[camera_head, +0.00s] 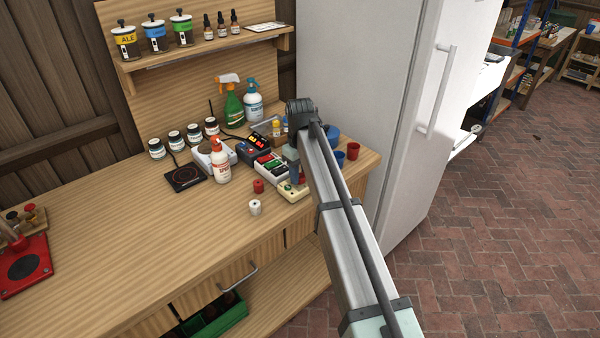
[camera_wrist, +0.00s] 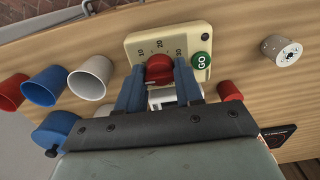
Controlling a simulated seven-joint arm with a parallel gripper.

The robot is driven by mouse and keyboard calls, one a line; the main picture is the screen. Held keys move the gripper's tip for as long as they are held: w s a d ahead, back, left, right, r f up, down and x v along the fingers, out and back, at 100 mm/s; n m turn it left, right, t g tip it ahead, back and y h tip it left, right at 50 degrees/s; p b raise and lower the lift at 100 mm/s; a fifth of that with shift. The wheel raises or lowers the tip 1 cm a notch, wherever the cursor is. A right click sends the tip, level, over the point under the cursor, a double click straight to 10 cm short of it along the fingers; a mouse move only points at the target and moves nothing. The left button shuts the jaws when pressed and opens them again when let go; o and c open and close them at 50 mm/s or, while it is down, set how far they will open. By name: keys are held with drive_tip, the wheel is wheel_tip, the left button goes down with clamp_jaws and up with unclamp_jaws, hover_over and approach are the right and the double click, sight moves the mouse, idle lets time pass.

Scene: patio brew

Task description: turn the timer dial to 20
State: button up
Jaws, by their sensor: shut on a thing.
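The timer (camera_wrist: 195,38) is a cream box on the wooden bench with a red dial (camera_wrist: 160,68), printed marks 10, 20 and 30, and a green GO button (camera_wrist: 201,60). In the wrist view my gripper (camera_wrist: 158,78) has its blue fingers on both sides of the dial, shut on it. The dial's pointer is not clear, so I cannot tell which number it points at. In the head view the timer (camera_head: 289,193) is at the bench's front edge, partly hidden by my arm, and my gripper (camera_head: 293,172) is above it.
Red (camera_wrist: 10,93), blue (camera_wrist: 45,86) and white (camera_wrist: 90,78) cups stand beside the timer. A white spool (camera_head: 255,207) and a red one (camera_head: 258,186) stand left of it. A white fridge (camera_head: 370,90) stands behind my arm.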

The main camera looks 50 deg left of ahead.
drive_tip(key=shift+m, duration=0.4)
drive_tip(key=m, duration=0.3)
drive_tip(key=shift+m, duration=0.4)
drive_tip(key=m, duration=1)
drive_tip(key=shift+m, duration=2.5)
drive_tip(key=o, duration=0.8)
drive_tip(key=shift+c, duration=0.2)
